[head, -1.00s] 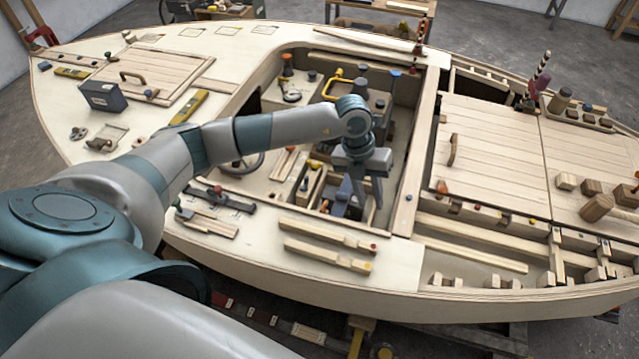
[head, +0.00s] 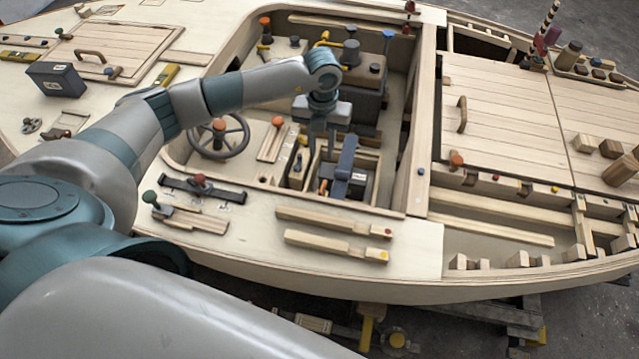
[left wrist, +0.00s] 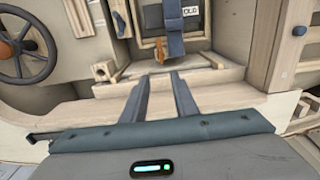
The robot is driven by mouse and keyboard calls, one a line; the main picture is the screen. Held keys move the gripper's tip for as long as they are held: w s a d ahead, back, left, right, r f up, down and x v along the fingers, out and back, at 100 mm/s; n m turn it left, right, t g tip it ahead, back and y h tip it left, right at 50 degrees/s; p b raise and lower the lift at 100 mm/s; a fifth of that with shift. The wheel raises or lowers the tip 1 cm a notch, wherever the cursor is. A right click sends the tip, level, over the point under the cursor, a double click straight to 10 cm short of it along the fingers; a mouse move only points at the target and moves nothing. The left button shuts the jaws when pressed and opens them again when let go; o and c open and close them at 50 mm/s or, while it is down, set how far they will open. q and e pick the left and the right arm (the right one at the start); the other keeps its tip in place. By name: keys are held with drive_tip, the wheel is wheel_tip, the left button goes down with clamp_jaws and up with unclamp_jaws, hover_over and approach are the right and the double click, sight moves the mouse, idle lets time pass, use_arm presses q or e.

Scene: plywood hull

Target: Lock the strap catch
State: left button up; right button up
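A dark blue strap (head: 346,158) lies over a dark box (head: 357,182) with a white label, inside a wooden compartment in the cockpit. In the left wrist view the strap (left wrist: 173,18) shows at the top, with a small orange-brown piece (left wrist: 160,47) near its lower end. I cannot tell whether the catch is locked. My left gripper (head: 320,143) hangs over the cockpit, just left of the strap in the head view. In the left wrist view its fingers (left wrist: 159,78) are apart with nothing between them. My right gripper is not in view.
A steering wheel (head: 219,136) stands left of the compartment. A lever with an orange knob (head: 277,122) is between them. Compartment walls and the cockpit's right wall (head: 411,165) rise close by. Two wooden bars (head: 334,222) lie on the front deck.

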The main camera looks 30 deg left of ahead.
sight(322, 188)
use_arm(q)
drive_tip(key=shift+s+d+r, duration=0.1)
drive_tip(key=shift+d, duration=0.1)
wheel_tip(322, 188, down, 17)
drive_tip(key=p, duration=0.4)
drive_tip(key=shift+f, duration=0.2)
idle(0.4)
clamp_jaws()
